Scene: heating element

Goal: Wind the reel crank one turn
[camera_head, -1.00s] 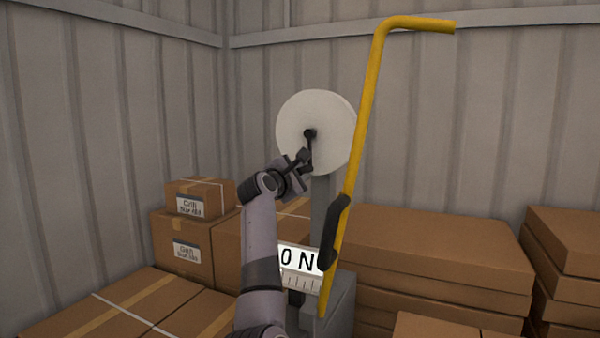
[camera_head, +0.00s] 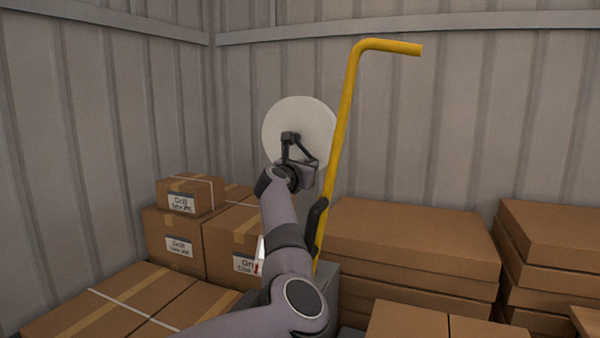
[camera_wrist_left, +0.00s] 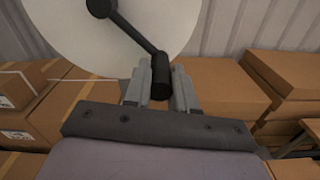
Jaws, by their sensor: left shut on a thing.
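The reel (camera_head: 318,117) is a pale round disc on a stand, with a black crank on its face. The crank arm (camera_wrist_left: 135,30) runs from the dark hub (camera_wrist_left: 100,8) down and right to the black crank handle (camera_wrist_left: 160,78). My left gripper (camera_head: 305,166) is in front of the reel's lower part. In the left wrist view, its two fingers (camera_wrist_left: 160,85) are on either side of the handle, shut on it. My arm hides much of the stand in the head view. My right gripper is not in view.
A yellow bent bar (camera_head: 343,120) with a black grip (camera_head: 316,220) stands just right of the reel. Small labelled boxes (camera_head: 187,194) are stacked at the left. Larger flat boxes (camera_head: 410,235) fill the right. Ribbed metal walls (camera_head: 480,130) stand behind.

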